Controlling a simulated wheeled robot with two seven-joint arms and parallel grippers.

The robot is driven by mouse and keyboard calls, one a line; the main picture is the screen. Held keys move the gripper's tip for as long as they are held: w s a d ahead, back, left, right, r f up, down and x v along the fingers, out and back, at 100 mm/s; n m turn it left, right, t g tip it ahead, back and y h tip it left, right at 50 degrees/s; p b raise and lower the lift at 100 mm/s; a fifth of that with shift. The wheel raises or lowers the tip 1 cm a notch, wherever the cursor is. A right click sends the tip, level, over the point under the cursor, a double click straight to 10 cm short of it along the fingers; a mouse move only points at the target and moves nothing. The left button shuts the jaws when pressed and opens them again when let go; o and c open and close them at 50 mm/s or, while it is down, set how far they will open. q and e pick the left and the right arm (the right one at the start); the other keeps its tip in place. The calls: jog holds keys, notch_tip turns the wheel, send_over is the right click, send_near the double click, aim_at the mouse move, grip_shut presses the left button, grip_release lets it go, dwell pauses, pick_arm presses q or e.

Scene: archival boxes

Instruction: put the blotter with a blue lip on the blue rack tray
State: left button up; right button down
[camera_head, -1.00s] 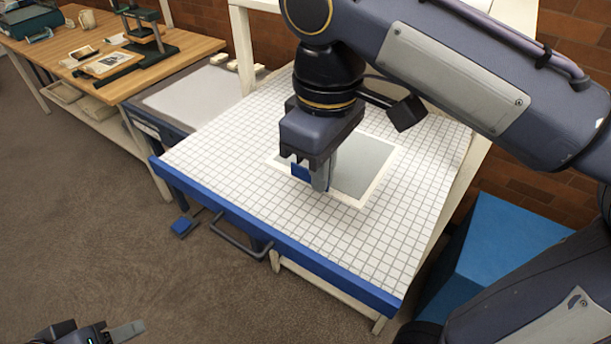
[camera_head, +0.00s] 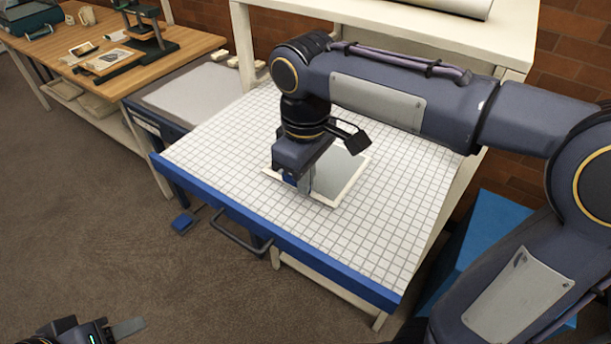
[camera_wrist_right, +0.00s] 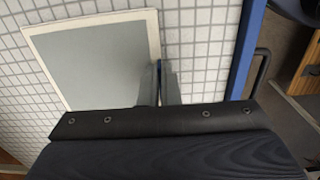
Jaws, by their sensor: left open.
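The blotter (camera_head: 342,172) is a flat grey sheet with a pale border and a blue lip (camera_head: 289,178), over the white gridded top of the blue-fronted rack tray (camera_head: 220,222). I cannot tell whether it touches the grid or sits slightly above it. My right gripper (camera_head: 298,187) points down at the blotter's front-left edge, shut on its lip. In the right wrist view the fingers (camera_wrist_right: 158,84) stand either side of that edge, and the grey sheet (camera_wrist_right: 95,65) extends left. My left gripper (camera_head: 125,329) is open and empty, low at the bottom left, away from the tray.
A grey-topped unit (camera_head: 195,97) stands left of the tray, and a wooden table (camera_head: 165,58) with a press and small items lies beyond. A pale shelf (camera_head: 420,28) rises behind. A blue block (camera_head: 490,225) is at right. The carpet (camera_head: 100,220) in front is mostly open.

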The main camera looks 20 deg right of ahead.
jog(key=c, duration=2.1)
grip_release()
jog(key=shift+f, duration=0.15)
jog(key=o, duration=0.5)
jog(key=shift+c, duration=0.2)
jog(key=shift+r, duration=0.3)
notch_tip(320, 180, up, 12)
jog(key=p, duration=0.1)
jog(key=shift+p, duration=0.3)
jog(key=shift+f, duration=0.1)
